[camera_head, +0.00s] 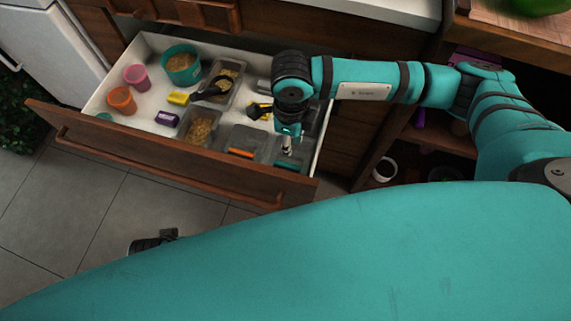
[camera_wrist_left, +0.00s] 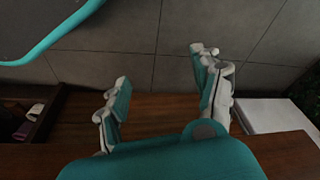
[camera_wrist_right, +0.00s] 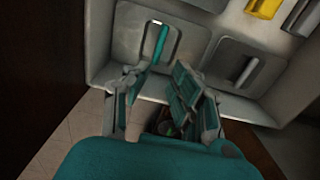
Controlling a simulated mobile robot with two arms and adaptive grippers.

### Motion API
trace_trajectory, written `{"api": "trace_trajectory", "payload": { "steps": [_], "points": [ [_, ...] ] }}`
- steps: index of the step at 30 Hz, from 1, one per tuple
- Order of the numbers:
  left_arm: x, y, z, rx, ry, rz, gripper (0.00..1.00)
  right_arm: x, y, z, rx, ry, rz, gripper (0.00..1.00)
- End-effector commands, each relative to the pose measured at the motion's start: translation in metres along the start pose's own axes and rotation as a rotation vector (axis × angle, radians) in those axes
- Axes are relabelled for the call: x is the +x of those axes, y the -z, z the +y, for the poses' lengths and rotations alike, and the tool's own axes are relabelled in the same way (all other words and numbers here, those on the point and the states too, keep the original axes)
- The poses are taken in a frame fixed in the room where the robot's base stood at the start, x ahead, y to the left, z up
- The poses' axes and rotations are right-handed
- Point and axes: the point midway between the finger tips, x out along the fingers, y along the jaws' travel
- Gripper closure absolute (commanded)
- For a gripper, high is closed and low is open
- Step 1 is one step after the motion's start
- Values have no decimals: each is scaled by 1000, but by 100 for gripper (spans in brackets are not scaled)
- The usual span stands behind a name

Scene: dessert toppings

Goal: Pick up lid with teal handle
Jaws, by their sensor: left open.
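The lid with the teal handle (camera_head: 291,167) lies in the front right corner of the open drawer in the head view. In the right wrist view, its teal handle (camera_wrist_right: 160,43) stands up from a grey square lid. My right gripper (camera_head: 289,147) points down close above this lid, partly covering it. In the right wrist view, my right gripper (camera_wrist_right: 160,90) has its fingers apart with nothing between them, and the handle is just beyond the fingertips. My left gripper (camera_wrist_left: 162,78) is open and empty over the floor, outside the drawer.
The drawer (camera_head: 150,155) also holds a lid with an orange handle (camera_head: 240,152), containers of toppings (camera_head: 200,128), a teal bowl (camera_head: 182,66) and coloured cups (camera_head: 122,99). A lid with a pale handle (camera_wrist_right: 246,70) lies beside the teal one. The drawer walls are close to my right gripper.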

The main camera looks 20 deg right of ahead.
Motion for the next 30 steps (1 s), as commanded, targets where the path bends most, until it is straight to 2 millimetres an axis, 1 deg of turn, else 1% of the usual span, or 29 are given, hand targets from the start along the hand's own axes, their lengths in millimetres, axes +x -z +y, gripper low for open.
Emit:
{"api": "trace_trajectory", "payload": {
  "steps": [1, 3, 7, 9, 14, 17, 21, 24, 27, 30],
  "points": [
    [-4, 2, -1, 0, 1, 5, 34, 14, 0, 1, 0, -2, 2, 76],
    [-12, 4, -1, -1, 2, 10, 34, 29, 0, 1, 0, -2, 2, 76],
    [-26, 7, -2, -2, 3, 17, 34, 51, 0, 0, 0, -1, 1, 76],
    [-32, 8, -2, -3, 4, 18, 34, 58, 0, 0, 0, -1, 0, 76],
    [-38, 9, -2, -3, 4, 21, 34, 67, -1, 0, -1, 0, -1, 76],
    [-45, 10, -2, -3, 5, 26, 34, 79, -1, 1, -1, -1, 1, 76],
    [-62, 12, -3, -5, 7, 35, 34, 101, -3, 2, 0, -1, 1, 76],
    [-71, 12, -3, -5, 7, 38, 34, 112, -2, 2, 0, -1, 1, 76],
    [-76, 12, -4, -5, 8, 40, 34, 116, -3, 2, 0, -1, -1, 76],
    [-76, 12, -4, -5, 8, 40, 34, 116, -3, 2, 0, -1, -1, 76]
  ]
}}
